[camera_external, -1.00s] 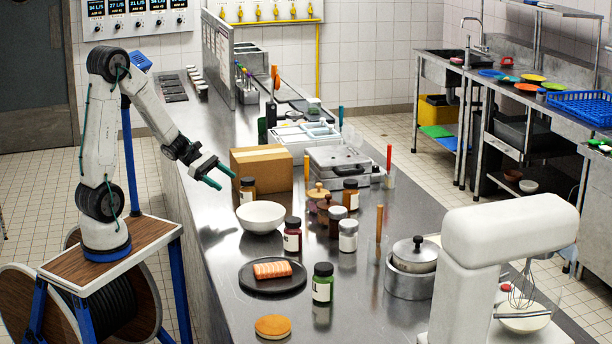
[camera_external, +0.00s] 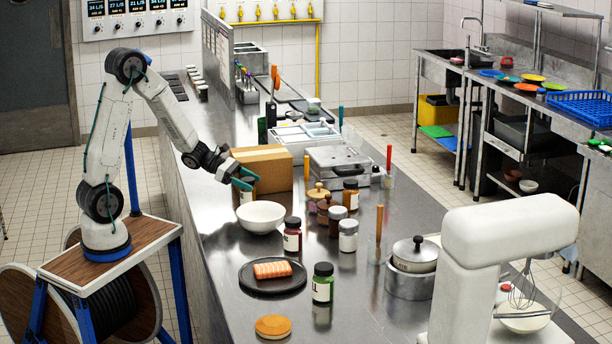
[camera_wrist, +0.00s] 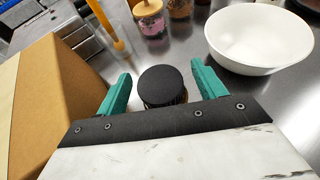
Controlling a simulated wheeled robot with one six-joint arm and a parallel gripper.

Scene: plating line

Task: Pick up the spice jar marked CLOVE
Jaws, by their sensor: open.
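A jar with a black lid (camera_wrist: 161,85) sits between the two teal fingers of my gripper (camera_wrist: 161,69) in the wrist view, seen from above. The fingers are open, with a gap on each side of the lid. No label can be read, so I cannot tell which jar is CLOVE. Other black-lidded jars on the counter are a dark red one (camera_external: 292,238), a green one (camera_external: 322,286) and an amber one (camera_external: 350,196).
The cardboard box (camera_external: 265,168) stands close on one side and a white bowl (camera_external: 261,217) close on the other. Several other jars stand farther right. A black plate (camera_external: 258,287) with salmon lies nearer the front. The steel counter left of the bowl is clear.

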